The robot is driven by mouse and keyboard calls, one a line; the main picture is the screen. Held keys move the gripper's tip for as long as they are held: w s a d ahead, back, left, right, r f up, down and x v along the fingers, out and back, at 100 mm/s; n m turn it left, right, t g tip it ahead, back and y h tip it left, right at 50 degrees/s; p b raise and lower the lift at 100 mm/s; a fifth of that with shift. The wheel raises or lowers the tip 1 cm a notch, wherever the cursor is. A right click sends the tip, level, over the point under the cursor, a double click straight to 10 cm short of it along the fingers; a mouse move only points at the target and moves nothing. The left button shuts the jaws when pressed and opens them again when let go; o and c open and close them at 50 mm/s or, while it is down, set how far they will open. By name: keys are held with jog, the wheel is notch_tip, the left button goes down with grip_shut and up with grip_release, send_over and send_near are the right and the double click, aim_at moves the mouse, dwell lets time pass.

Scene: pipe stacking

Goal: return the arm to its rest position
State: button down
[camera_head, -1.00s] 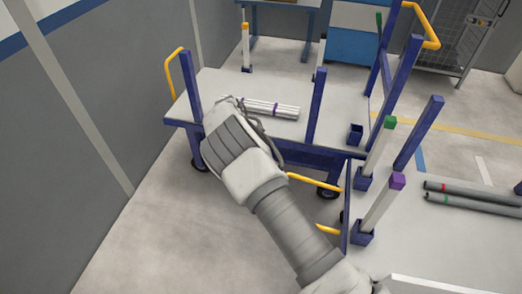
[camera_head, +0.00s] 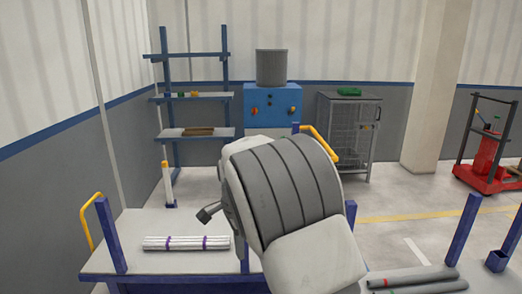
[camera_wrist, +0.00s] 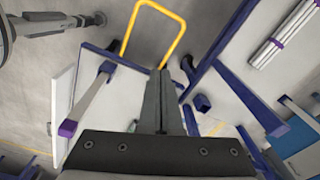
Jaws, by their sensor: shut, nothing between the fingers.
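My gripper (camera_wrist: 162,78) shows in the wrist view with its two dark fingers pressed together and nothing between them. In the head view my raised arm fills the middle, and the fingers cannot be made out. A bundle of white pipes with purple bands (camera_head: 187,243) lies on the left cart (camera_head: 150,265). The bundle also shows at the upper right of the wrist view (camera_wrist: 283,35), apart from my gripper. Grey pipes (camera_head: 420,280) lie at the lower right, partly hidden by my arm.
Blue posts (camera_head: 464,230) and a yellow handle (camera_head: 92,222) rise from the carts. A yellow cart handle (camera_wrist: 152,5) lies beyond my fingertips in the wrist view. A shelf (camera_head: 195,132), a blue cabinet (camera_head: 272,108) and a wire cage (camera_head: 348,135) stand behind.

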jog(key=s+d+r+n+t+y, duration=0.2)
jog(key=s+d+r+n, duration=0.4)
jog(key=s+d+r, duration=0.65)
jog(key=s+d+r+n+t+h, duration=0.1)
jog(key=s+d+n+t, duration=0.15)
jog(key=s, duration=0.45)
jog(key=s+d+n+t+h, duration=0.1)
jog(key=s+d+n, duration=0.3)
jog(key=s, duration=0.4)
notch_tip(320, 180, up, 19)
jog(key=p, duration=1.8)
jog(key=shift+d+f+p, duration=0.15)
jog(key=shift+d+p, duration=0.1)
jog(key=shift+p, duration=0.15)
jog(key=shift+s+d+n, duration=0.1)
jog(key=shift+n, duration=0.15)
